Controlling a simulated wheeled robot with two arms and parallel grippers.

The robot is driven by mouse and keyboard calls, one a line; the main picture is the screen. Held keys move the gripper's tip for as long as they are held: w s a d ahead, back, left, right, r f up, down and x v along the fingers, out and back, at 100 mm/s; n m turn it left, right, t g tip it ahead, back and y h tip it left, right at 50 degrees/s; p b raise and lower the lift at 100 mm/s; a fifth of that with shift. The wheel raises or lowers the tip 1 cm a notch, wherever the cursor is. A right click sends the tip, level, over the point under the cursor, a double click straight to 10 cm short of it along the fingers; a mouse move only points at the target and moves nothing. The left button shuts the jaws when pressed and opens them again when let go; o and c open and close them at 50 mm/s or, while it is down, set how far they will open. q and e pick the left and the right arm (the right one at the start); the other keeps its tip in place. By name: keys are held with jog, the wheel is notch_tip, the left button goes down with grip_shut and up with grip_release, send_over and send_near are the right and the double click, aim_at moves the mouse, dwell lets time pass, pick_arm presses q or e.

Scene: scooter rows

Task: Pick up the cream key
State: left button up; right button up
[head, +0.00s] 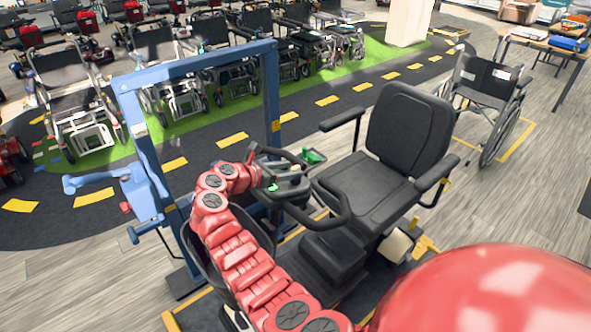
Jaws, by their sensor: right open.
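I cannot make out a cream key in the head view; it may be hidden or too small to tell. My right gripper (267,176) is at the end of my red arm, at the handlebar console (291,188) of a black scooter. Its jaws are open, but small and partly lost against the dark console. I cannot tell whether they touch anything. A small green spot shows on the console by the jaws. My left gripper is not in view.
The scooter's black seat (402,145) stands right of the console. A blue frame (195,63) rises behind my arm. A green tray (313,156) sits beyond the handlebar. A wheelchair (489,88) stands at the right; rows of scooters and wheelchairs line the back.

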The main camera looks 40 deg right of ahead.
aim_at(291, 169)
jog(key=shift+x, duration=1.6)
jog(key=shift+w+a, duration=0.1)
grip_shut()
